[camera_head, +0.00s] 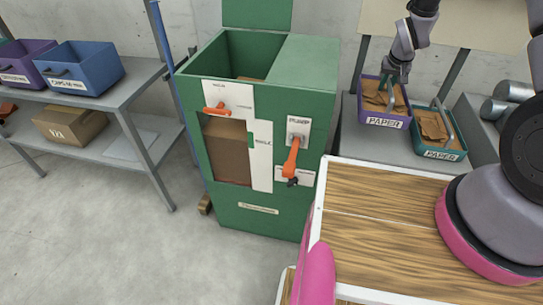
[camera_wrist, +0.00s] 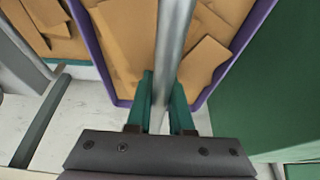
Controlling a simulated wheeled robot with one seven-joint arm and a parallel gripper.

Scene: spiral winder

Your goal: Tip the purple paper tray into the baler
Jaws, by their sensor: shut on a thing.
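The purple paper tray (camera_head: 387,121) stands on the grey shelf to the right of the baler, filled with brown paper pieces and labelled PAPER. My gripper (camera_head: 394,76) is over it from above. In the wrist view my gripper (camera_wrist: 160,100) has its green fingers shut on the tray's grey bar handle (camera_wrist: 172,45), and the purple rim (camera_wrist: 236,50) shows around the paper. The green baler (camera_head: 258,205) stands left of the tray with an open top and a brown block behind its front window. It has orange handles (camera_head: 292,155) on its front.
A teal tray (camera_head: 440,154) labelled PAPER stands right beside the purple one. Grey cylinders (camera_head: 512,90) lie further right. A left shelf (camera_head: 120,95) holds a purple bin (camera_head: 20,70), a blue bin (camera_head: 88,70) and a cardboard box (camera_head: 70,123). The floor at front left is clear.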

